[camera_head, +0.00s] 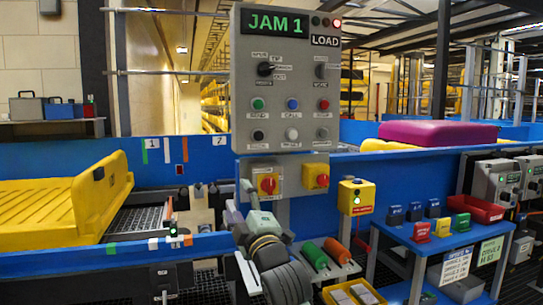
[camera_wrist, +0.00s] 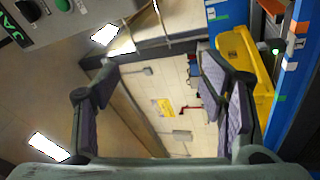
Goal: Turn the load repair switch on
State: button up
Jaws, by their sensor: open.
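A grey control panel (camera_head: 286,80) stands upright in the middle, with a "JAM 1" display and a LOAD label (camera_head: 325,41) at its top right. In the head view my gripper (camera_head: 248,192) is small, just below and left of the left rotary switch, partly merged with my arm.
A yellow tray (camera_head: 40,205) rests on the conveyor at the left; it also shows in the wrist view (camera_wrist: 240,60). A blue table (camera_head: 440,245) with colored blocks is at the right.

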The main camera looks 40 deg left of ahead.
aim_at(271, 188)
jog(key=w+d+f+n+h+p, duration=0.2)
jog(key=w+d+h+p, duration=0.25)
jog(key=w, duration=0.65)
jog(key=p+x, duration=0.1)
jog(key=x, duration=0.2)
jog(key=p+x, duration=0.1)
jog(key=x, duration=0.3)
jog(key=p+x, duration=0.1)
jog(key=x, duration=0.2)
jog(key=shift+w+r, duration=0.3)
jog(key=shift+c, duration=0.5)
jog(key=c, duration=1.1)
